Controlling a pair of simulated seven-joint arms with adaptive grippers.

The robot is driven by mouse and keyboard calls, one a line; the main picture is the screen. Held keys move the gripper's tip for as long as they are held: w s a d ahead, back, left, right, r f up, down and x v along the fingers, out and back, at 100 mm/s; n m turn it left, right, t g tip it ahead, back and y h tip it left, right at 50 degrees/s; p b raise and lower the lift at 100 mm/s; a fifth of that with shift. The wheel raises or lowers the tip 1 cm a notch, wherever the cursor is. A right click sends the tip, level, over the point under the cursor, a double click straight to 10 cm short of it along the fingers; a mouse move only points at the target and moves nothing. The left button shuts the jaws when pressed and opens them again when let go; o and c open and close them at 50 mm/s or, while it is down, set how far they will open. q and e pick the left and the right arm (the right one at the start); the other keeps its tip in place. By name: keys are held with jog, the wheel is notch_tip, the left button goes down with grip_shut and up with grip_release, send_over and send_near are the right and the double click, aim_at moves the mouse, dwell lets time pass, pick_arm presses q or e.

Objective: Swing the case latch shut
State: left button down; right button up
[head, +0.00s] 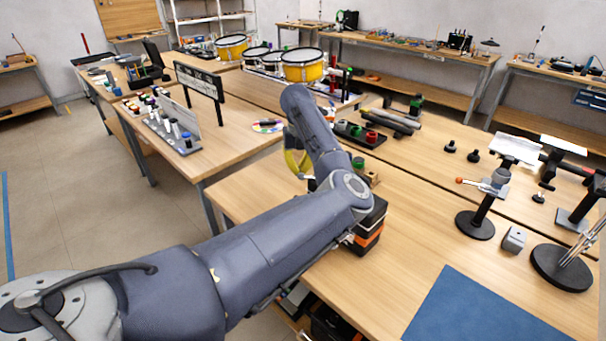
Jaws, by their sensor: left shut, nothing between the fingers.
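A dark case with an orange band (371,238) stands on the near wooden table, just right of my left arm's elbow. My arm covers its left part. I cannot make out its latch or tell whether the latch is open. My left arm reaches in from the lower left and bends upward in front of the case. My left gripper is mostly hidden behind this arm, so its distance from the latch cannot be told. It is shut and holds nothing that I can see. My right gripper is not in view.
A blue mat (480,308) lies at the table's front right. Stands with round black bases (475,226) and a small grey block (514,240) are at the right. A dark tray of coloured cups (358,136) is behind. The table between case and stands is clear.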

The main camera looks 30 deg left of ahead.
aim_at(302, 178)
pick_arm(q)
jog(key=shift+s+d, duration=0.2)
jog(key=shift+s, duration=0.25)
jog(key=shift+s+d, duration=0.65)
jog(key=shift+s, duration=0.1)
jog(key=shift+s+d, duration=0.75)
jog(key=shift+d, duration=0.05)
dwell(0.3)
jog(key=shift+s+d, duration=0.25)
jog(key=shift+d, duration=0.25)
jog(key=shift+s+d, duration=0.25)
jog(key=shift+d, duration=0.2)
